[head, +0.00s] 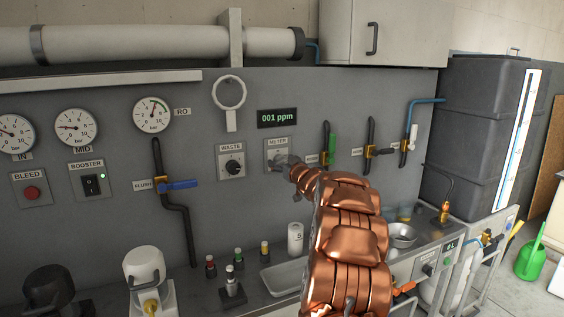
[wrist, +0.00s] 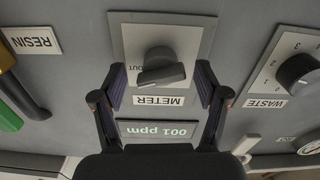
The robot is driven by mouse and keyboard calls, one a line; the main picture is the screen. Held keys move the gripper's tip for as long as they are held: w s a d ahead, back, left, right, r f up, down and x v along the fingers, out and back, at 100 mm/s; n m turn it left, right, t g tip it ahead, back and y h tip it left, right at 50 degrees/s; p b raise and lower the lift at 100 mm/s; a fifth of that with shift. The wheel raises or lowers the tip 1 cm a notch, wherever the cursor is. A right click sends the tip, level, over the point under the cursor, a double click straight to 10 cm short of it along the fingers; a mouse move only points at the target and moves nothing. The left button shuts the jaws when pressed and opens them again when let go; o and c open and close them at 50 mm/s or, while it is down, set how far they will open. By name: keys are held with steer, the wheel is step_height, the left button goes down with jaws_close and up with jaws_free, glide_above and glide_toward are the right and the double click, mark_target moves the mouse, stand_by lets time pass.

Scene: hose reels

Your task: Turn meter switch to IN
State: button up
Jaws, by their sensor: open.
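The meter switch is a dark rotary knob (wrist: 160,66) on a pale plate labelled METER, seen upside down in the wrist view. The letters "OUT" show partly at its left in that view; I see no IN mark. The knob's bar lies nearly level across the picture, and I cannot tell which end points. My gripper (wrist: 160,84) is open, with one finger on each side of the knob and a gap on both sides. In the head view, the METER plate (head: 279,144) shows behind my gripper (head: 284,164), which hides the knob.
The "001 ppm" display (head: 277,118) is above the meter plate. The WASTE knob (head: 232,167) is to its left. A green-handled valve (head: 332,147) stands to its right. Below is a counter with a white cup (head: 295,238) and a metal bowl (head: 401,235).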

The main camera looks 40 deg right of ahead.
steer(key=shift+w, duration=0.15)
steer(key=shift+d, duration=0.1)
steer(key=c, duration=1.1)
